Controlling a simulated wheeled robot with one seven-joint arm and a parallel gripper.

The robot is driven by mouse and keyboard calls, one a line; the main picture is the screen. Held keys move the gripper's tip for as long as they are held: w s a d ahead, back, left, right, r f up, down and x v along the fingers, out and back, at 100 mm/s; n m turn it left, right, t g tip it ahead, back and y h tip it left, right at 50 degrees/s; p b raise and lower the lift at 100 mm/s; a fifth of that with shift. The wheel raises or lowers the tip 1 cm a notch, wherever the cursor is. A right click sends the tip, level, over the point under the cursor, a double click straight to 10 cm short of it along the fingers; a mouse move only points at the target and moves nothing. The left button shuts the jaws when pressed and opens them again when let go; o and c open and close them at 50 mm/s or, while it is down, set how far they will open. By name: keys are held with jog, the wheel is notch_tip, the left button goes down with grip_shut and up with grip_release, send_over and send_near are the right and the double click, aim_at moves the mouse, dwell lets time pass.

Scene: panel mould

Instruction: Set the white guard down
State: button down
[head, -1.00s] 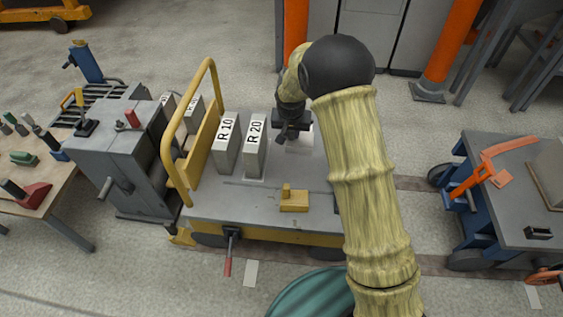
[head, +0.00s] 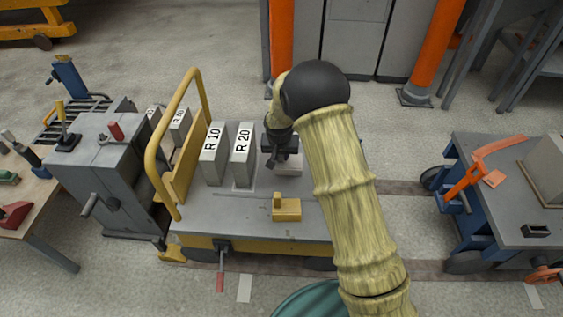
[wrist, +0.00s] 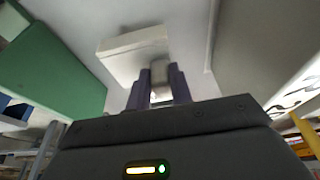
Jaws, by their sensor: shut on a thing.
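The white guard (head: 291,170) is a pale block at my gripper, over the grey cart top (head: 240,208), right of the R 20 block. In the wrist view the white guard (wrist: 128,55) shows beyond the fingers, with a small pale grip part between them. My gripper (head: 281,160) is shut on that part; its dark fingers also show in the wrist view (wrist: 158,85). The gripper and arm hide part of the guard in the head view. I cannot tell whether its underside touches the cart top.
Blocks marked R 10 (head: 214,155) and R 20 (head: 243,157) stand left of the guard. A yellow block (head: 287,210) with a raised knob lies in front. A yellow rail (head: 160,130) edges the cart's left end. A blue-framed cart (head: 500,190) stands right.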

aim_at(281, 161)
jog(key=shift+f+b, duration=0.35)
jog(key=shift+f, duration=1.05)
jog(key=shift+f, duration=0.15)
jog(key=c, duration=1.3)
grip_release()
jog(key=shift+o, duration=0.2)
jog(key=p+v, duration=0.4)
jog(key=v, duration=0.8)
jog(key=shift+p, duration=0.3)
